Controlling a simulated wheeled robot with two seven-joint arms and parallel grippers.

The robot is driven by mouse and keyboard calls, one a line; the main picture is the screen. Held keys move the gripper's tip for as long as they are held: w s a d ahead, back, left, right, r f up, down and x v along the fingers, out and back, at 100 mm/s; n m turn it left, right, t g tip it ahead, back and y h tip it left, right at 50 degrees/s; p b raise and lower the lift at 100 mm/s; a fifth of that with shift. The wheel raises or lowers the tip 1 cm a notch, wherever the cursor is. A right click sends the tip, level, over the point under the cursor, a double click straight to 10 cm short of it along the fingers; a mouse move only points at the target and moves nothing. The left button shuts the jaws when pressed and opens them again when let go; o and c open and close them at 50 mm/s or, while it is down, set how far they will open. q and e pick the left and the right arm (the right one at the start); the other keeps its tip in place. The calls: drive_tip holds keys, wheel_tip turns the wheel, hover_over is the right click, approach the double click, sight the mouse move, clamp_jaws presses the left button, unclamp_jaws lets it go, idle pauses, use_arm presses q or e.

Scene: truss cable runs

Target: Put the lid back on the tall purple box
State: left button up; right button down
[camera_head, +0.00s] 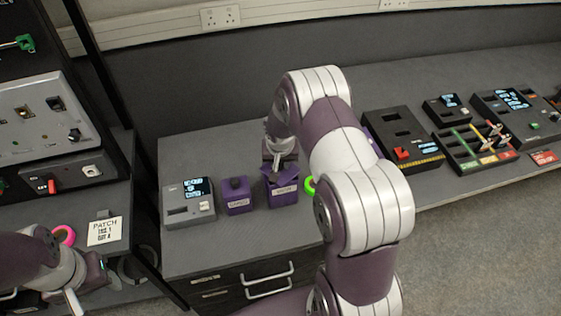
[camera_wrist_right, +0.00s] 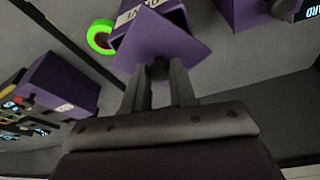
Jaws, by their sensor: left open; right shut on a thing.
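The tall purple box (camera_head: 284,194) stands on the grey cabinet top, with a pale label on its front. My right gripper (camera_head: 279,160) is directly above it, shut on the knob of the purple lid (camera_head: 279,174). In the right wrist view the lid (camera_wrist_right: 160,45) sits at the fingertips (camera_wrist_right: 160,72), its corners turned out of line with the labelled box (camera_wrist_right: 178,12) behind it. I cannot tell whether the lid touches the rim. My left gripper (camera_head: 80,288) is open and empty at the lower left, away from the box.
A shorter purple box (camera_head: 238,196) with a dark knob and a grey device (camera_head: 188,204) stand left of the tall box. A green ring (camera_head: 310,185) lies close on its right. Another purple box (camera_wrist_right: 62,84) shows in the wrist view. My right arm hides the cabinet's right part.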

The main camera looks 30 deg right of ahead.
drive_tip(key=shift+f+b, duration=0.2)
drive_tip(key=shift+b, duration=0.2)
idle(0.8)
drive_tip(key=shift+c, duration=1.8)
unclamp_jaws()
drive_tip(key=shift+r, duration=0.1)
drive_tip(key=shift+r+p, duration=2.6)
drive_tip(key=shift+r, duration=0.9)
clamp_jaws()
drive_tip(key=shift+f, duration=0.2)
